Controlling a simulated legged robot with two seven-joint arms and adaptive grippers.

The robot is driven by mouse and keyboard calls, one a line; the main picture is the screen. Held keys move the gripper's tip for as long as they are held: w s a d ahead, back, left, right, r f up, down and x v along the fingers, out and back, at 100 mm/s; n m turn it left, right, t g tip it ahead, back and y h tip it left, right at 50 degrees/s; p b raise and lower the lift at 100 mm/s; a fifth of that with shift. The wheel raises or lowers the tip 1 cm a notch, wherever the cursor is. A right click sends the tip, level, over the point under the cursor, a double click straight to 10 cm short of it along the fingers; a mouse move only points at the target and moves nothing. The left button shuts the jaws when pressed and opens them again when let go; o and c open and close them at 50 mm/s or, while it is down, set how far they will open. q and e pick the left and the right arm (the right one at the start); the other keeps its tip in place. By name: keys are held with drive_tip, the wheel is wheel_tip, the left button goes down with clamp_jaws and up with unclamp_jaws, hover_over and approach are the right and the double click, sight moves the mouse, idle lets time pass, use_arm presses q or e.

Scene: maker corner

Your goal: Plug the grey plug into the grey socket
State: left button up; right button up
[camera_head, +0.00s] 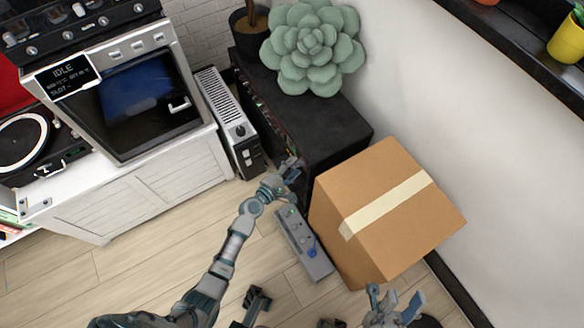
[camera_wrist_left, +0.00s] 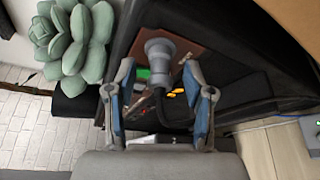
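My left gripper (camera_head: 291,168) is by the front of the black cabinet, above the far end of a grey strip. In the left wrist view its two fingers (camera_wrist_left: 160,85) are spread, with a grey plug (camera_wrist_left: 166,62) and its dark cable between and beyond them. The plug looks apart from both fingers. In the head view I cannot make out the plug near the gripper. The grey strip (camera_head: 295,234) lies on the floor with socket-like spots and a blue piece (camera_head: 311,252); which spot is the grey socket is unclear. My right gripper (camera_head: 392,302) is open and empty at the bottom.
A cardboard box (camera_head: 395,210) stands right of the strip. The black cabinet (camera_head: 335,125) and a white heater (camera_head: 226,115) stand behind. A succulent (camera_head: 312,45) sits on the cabinet. Wooden floor (camera_head: 150,250) is free to the left.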

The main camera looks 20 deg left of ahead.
use_arm(q)
drive_tip(key=shift+s+a, duration=0.1)
drive_tip(key=shift+s, duration=0.05)
drive_tip(key=v, duration=1.1)
drive_tip(key=shift+s, duration=0.3)
